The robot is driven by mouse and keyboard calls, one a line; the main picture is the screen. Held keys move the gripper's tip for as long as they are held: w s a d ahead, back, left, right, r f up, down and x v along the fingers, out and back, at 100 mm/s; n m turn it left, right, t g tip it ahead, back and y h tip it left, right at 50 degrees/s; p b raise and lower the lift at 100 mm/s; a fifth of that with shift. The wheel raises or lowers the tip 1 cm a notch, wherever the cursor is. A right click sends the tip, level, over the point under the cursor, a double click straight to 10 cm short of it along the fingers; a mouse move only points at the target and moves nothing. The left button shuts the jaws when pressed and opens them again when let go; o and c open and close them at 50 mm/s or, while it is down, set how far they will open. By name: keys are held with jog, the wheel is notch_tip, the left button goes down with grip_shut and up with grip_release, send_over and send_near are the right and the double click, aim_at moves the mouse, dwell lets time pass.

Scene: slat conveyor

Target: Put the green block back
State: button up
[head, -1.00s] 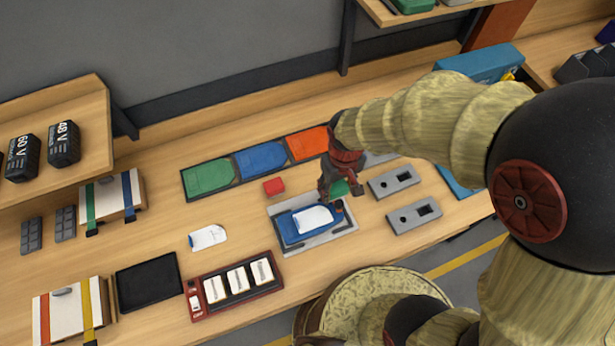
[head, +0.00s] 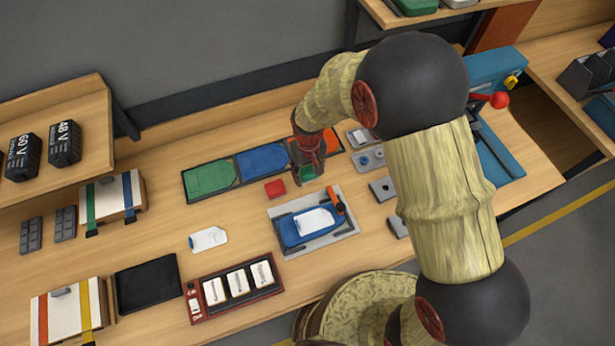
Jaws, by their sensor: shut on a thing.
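The green block (head: 307,173) is between the fingers of my gripper (head: 308,176), which is shut on it. Only part of the block shows. My gripper is above the bench, just in front of the orange panel of the mat and to the right of the red block (head: 275,189). I cannot tell exactly how high the block is above the bench. A grey tray (head: 348,231) with a blue piece (head: 291,233) and a white tag on it lies nearer, below my gripper in the picture.
A mat with green (head: 209,179), blue (head: 262,161) and orange panels lies at the back. Grey plates (head: 383,189) lie to the right, partly behind my arm. A red rack (head: 196,306) with white pieces and a black tray (head: 148,287) lie in front. A red-knobbed lever (head: 498,100) stands at right.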

aim_at(307, 178)
jog(key=shift+w+a+f, duration=0.15)
jog(key=shift+f, duration=1.6)
jog(key=shift+f, duration=0.2)
jog(key=o, duration=1)
jog(key=shift+o, duration=0.5)
jog(key=shift+r, duration=0.15)
